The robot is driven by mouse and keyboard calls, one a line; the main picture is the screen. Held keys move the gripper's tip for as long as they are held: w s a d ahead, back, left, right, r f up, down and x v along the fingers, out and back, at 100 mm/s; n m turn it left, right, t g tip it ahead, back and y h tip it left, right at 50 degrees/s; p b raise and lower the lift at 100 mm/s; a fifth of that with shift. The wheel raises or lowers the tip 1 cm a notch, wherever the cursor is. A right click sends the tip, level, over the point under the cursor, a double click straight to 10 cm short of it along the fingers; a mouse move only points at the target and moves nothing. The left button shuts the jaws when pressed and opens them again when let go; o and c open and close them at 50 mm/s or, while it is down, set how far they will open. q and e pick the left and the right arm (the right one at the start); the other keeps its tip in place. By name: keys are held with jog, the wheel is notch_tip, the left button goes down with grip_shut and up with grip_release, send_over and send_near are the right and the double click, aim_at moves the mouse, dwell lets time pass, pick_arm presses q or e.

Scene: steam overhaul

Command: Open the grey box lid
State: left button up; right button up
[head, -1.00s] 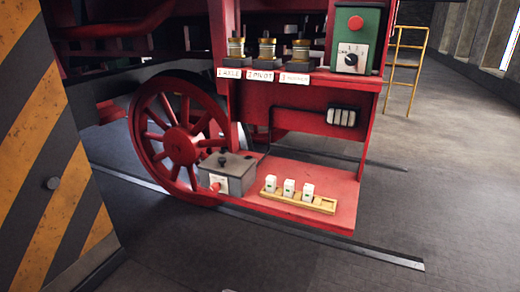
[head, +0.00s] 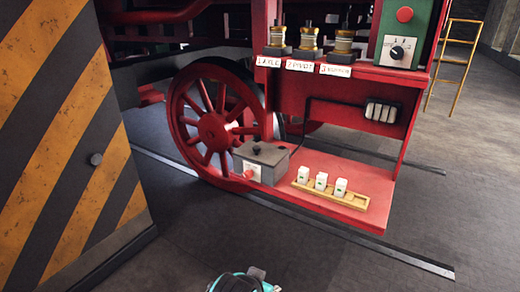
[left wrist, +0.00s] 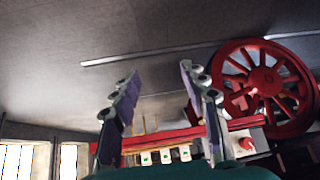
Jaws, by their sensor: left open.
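The grey box (head: 262,160) sits on the left part of the red lower shelf, beside the red spoked wheel. Its lid (head: 262,154) looks closed and has a black knob (head: 256,151) on top. A teal part of my own arm shows at the bottom edge of the head view. My right gripper is not in view.
A wooden tray (head: 358,204) with three white blocks stands right of the box. The red wheel (head: 212,130) is close on its left. The upper shelf (head: 350,75) overhangs behind. A striped panel (head: 75,150) stands at left. The floor in front is clear.

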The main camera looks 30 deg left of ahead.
pick_arm(q)
jog(key=w+a+r+n+t+y+p, duration=0.1)
jog(key=w+a+r+n+y+p, duration=0.25)
jog(key=w+a+r, duration=0.55)
jog(key=n+t+y+p, duration=0.4)
jog(key=t+y, duration=0.1)
jog(key=y, duration=0.2)
send_near(257, 150)
jog(key=x, duration=0.3)
jog(key=shift+w+a+f, duration=0.15)
jog(key=shift+w+f, duration=0.05)
jog(key=b+x, duration=0.1)
jog(key=x, duration=0.7)
jog(key=shift+r, duration=0.2)
grip_shut()
